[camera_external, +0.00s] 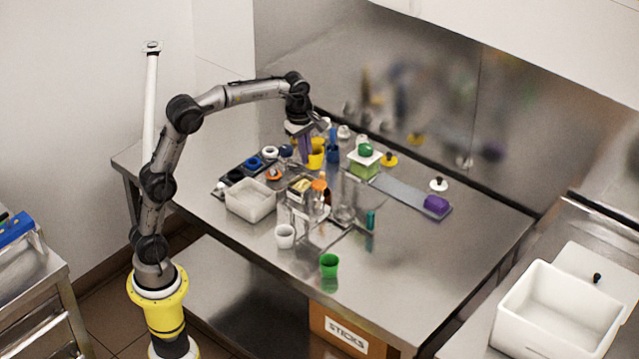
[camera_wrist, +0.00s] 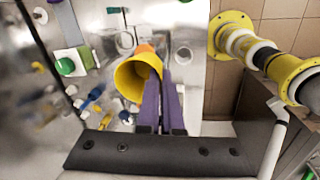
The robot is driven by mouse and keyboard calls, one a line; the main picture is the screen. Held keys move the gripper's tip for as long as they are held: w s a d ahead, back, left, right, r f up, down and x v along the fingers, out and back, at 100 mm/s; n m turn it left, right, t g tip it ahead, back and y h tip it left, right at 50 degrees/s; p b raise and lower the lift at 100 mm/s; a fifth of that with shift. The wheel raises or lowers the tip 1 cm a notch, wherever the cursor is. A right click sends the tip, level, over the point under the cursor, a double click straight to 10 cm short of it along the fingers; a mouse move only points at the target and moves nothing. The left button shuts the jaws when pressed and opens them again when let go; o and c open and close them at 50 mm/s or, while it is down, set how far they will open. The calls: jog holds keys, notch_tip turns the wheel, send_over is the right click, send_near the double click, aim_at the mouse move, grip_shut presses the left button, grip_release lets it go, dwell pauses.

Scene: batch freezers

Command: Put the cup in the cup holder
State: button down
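The yellow cup (camera_external: 316,157) is at the fingertips of my gripper (camera_external: 306,150), towards the back of the steel table. In the wrist view the yellow cup (camera_wrist: 132,78) is large and tilted, its open mouth facing left. The purple fingers of my gripper (camera_wrist: 160,72) are close together at its side and appear shut on its wall; the exact contact is partly hidden. A clear cup holder seems to stand near the table's middle front (camera_external: 318,230), but its outline is hard to make out. A white cup (camera_external: 285,236) and a green cup (camera_external: 329,264) are near the front edge.
A white tub (camera_external: 251,201) stands left of the holder area. Bottles and small items crowd the table's middle. The table's right front is clear.

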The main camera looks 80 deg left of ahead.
jog(key=w+a+f+n, duration=0.4)
jog(key=w+a, duration=0.6)
send_near(340, 220)
jog(key=f, duration=0.1)
jog(key=w+f, duration=0.1)
jog(key=f, duration=0.1)
jog(key=a+f, duration=0.1)
jog(key=f, duration=0.1)
jog(key=shift+w+a+f, duration=0.1)
jog(key=shift+w, duration=0.1)
jog(key=shift+f+y, duration=0.15)
jog(key=shift+y, duration=0.15)
jog(key=c, duration=1.1)
grip_release()
jog(key=r, duration=0.4)
jog(key=d+r, duration=0.1)
jog(key=r, duration=0.3)
jog(key=s+r, duration=0.1)
jog(key=r, duration=0.3)
jog(key=shift+d+r, duration=0.15)
jog(key=shift+d, duration=0.05)
